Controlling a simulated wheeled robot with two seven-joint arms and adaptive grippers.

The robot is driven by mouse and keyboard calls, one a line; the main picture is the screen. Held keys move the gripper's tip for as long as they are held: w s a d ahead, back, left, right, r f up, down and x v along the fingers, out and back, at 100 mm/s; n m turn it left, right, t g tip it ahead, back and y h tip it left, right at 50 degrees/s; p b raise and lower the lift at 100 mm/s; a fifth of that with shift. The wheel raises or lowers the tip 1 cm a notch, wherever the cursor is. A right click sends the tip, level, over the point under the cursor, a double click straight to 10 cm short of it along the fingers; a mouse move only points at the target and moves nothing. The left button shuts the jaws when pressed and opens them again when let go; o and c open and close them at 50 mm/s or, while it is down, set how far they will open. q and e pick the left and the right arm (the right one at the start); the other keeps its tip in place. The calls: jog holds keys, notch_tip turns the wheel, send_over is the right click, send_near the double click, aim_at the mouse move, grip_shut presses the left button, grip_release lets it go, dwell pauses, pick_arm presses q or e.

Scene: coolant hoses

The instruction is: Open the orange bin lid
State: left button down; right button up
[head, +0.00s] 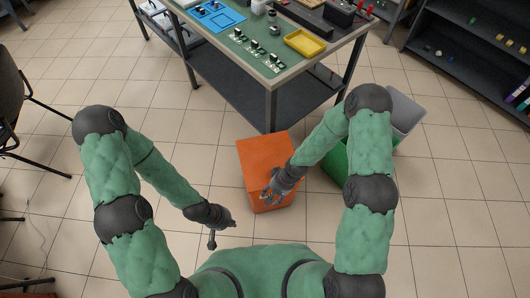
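The orange bin (262,152) stands on the floor in the middle of the head view, in front of the workbench. Its flat orange top looks closed. My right gripper (270,194) is over the near part of the bin's top and hides part of it. I cannot tell whether it touches the lid or whether its fingers are open or shut. My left gripper (223,234) is open and empty, with its fingers spread apart. It is to the left of the bin's near end, apart from it.
A green bin (338,168) stands right of the orange bin, partly hidden by my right arm, with a grey bin (406,110) behind it. The workbench (270,84) carries a yellow tray (305,42). A chair (15,110) is at left. Floor left of the bin is clear.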

jog(key=w+a+r+h+p, duration=0.1)
jog(key=w+r+h, duration=0.1)
jog(key=w+r, duration=0.35)
jog(key=w+r+h+p, duration=0.1)
jog(key=w+r+h, duration=0.1)
jog(key=w, duration=0.7)
jog(key=w+a+r+h+p, duration=0.15)
jog(key=w+r, duration=0.25)
jog(key=w, duration=0.4)
pick_arm(q)
jog(key=s+r+b, duration=0.1)
jog(key=b, duration=0.1)
jog(key=shift+r+b, duration=0.2)
jog(key=shift+b, duration=0.1)
pick_arm(e)
notch_tip(320, 180, down, 11)
jog(key=d, duration=0.1)
jog(key=shift+s+d+m, duration=0.15)
jog(key=shift+d+m, duration=0.25)
jog(key=shift+r, duration=0.1)
grip_shut()
grip_release()
